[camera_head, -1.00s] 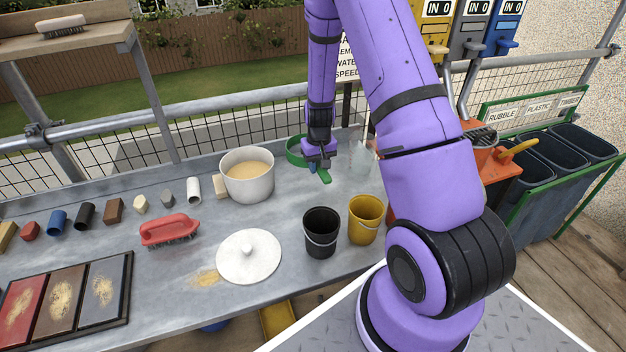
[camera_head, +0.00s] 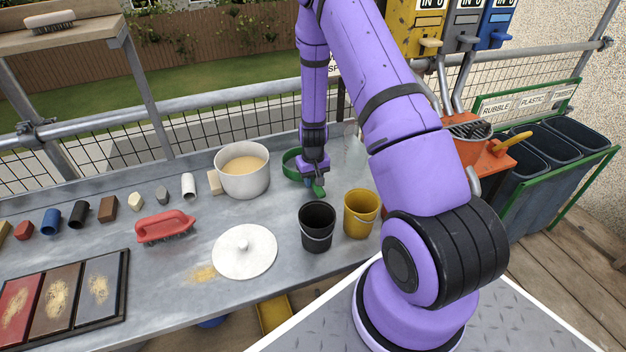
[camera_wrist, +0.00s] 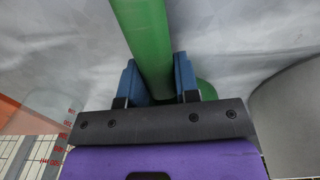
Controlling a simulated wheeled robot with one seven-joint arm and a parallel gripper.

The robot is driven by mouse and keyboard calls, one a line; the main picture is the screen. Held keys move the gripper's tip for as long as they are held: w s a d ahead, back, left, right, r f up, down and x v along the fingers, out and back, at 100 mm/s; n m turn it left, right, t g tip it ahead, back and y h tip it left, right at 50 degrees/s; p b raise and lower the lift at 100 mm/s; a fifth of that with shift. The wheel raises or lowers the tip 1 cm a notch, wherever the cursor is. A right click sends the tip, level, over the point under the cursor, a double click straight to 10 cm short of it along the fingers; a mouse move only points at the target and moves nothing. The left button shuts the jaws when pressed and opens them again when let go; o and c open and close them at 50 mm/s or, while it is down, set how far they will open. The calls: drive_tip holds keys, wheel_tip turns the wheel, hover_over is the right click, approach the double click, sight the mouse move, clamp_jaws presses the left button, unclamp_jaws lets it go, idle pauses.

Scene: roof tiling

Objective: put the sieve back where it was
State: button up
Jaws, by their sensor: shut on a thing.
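The green sieve (camera_head: 290,166) is at the back of the grey workbench, just right of the big cream pot (camera_head: 242,171). My gripper (camera_head: 313,182) is shut on the sieve's green handle, whose end shows at the front of the fingers. In the wrist view, the green handle (camera_wrist: 143,35) runs between the two blue fingertips of my gripper (camera_wrist: 158,82). A bit of green shows behind the right finger. Most of the sieve's bowl is hidden by my arm in the head view. I cannot tell whether the sieve touches the bench.
A clear measuring jug (camera_head: 355,152) stands close to the right of the sieve. A black bucket (camera_head: 317,228) and a yellow bucket (camera_head: 360,214) stand in front. A white lid (camera_head: 245,252) and a red brush (camera_head: 165,228) lie on the left. The bench between pot and black bucket is bare.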

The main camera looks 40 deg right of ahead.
drive_tip(key=o, duration=0.9)
drive_tip(key=shift+f, duration=0.1)
drive_tip(key=s+a+r+t, duration=0.1)
drive_tip(key=a+r, duration=0.2)
drive_tip(key=r, duration=1.1)
drive_tip(key=s+a+r+t, duration=0.1)
drive_tip(key=a+r, duration=0.2)
drive_tip(key=r, duration=1.1)
drive_tip(key=s+a+r+n+t, duration=0.1)
drive_tip(key=s+a+r, duration=0.3)
drive_tip(key=s+r, duration=0.4)
drive_tip(key=s+a+r+n+t, duration=0.1)
drive_tip(key=s+a+r, duration=0.4)
drive_tip(key=r, duration=0.4)
drive_tip(key=shift+n+t, duration=0.6)
drive_tip(key=s+r, duration=0.1)
drive_tip(key=s, duration=0.3)
drive_tip(key=s+r, duration=0.1)
drive_tip(key=s, duration=0.3)
drive_tip(key=s+a+r, duration=0.1)
drive_tip(key=s, duration=0.3)
drive_tip(key=shift+s+r, duration=0.3)
drive_tip(key=shift+r, duration=0.05)
